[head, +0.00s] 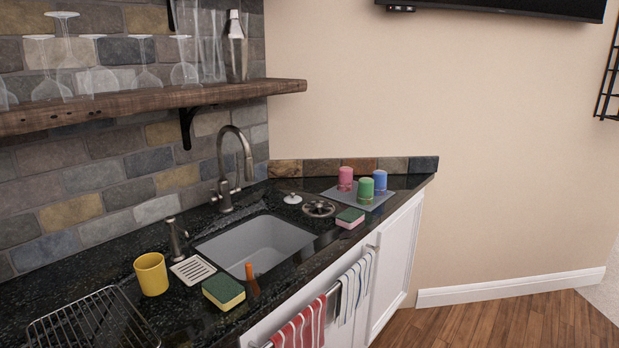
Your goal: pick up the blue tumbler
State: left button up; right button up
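The blue tumbler (380,180) stands on a grey mat (347,203) at the far right end of the dark counter. A green tumbler (366,190) stands in front of it and to its left. A pink tumbler (345,179) stands to the left on the same mat. The green tumbler is close to the blue one in the picture; I cannot tell whether they touch. Neither of my grippers shows in the head view.
A sink (255,243) is set in the counter (190,318), with a tall faucet (231,170) behind it. A pink-and-green sponge (349,218) lies near the mat. A yellow cup (151,274), another sponge (223,291) and a wire rack (92,322) are nearer. Wooden floor (530,325) at right is clear.

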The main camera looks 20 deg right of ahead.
aim_at(380, 177)
jog(key=i+l+u, duration=0.1)
jog(key=l+u, duration=1.2)
jog(key=l, duration=0.7)
jog(key=k+l, duration=0.1)
jog(key=l, duration=0.35)
jog(key=l+u, duration=0.1)
jog(key=l, duration=0.3)
jog(key=k+l, duration=0.15)
jog(key=l, duration=0.3)
jog(key=k+l+u, duration=0.1)
jog(key=l, duration=0.3)
jog(key=k+l, duration=0.1)
jog(key=l, duration=0.35)
